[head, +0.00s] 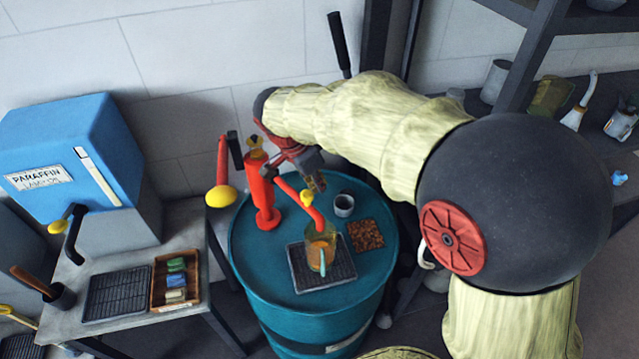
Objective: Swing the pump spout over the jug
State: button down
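The red pump (261,190) stands on top of the teal drum (262,262). Its red spout (291,192) reaches right and towards the front and bends down, with a yellow knob (307,198) near the bend. The spout's lower end appears in line with the mouth of the jug (321,248); the exact gap cannot be told. The jug is clear amber, with a pale blue strip on its front, and stands on a black ribbed tray (308,284). My gripper (315,184) points down just behind the knob, close to the spout. Contact and finger opening are unclear.
A grey cup (344,205) and a brown mat (365,235) sit right of the jug. A red lever with a yellow ball (221,196) is left of the pump. A blue paraffin tank (75,160) stands left. Shelves with cans (495,82) are right.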

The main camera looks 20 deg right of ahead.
notch_tip(320, 180, up, 10)
jog(key=p, duration=0.1)
jog(key=shift+d, duration=0.25)
jog(key=shift+w+f, duration=0.1)
dwell(0.6)
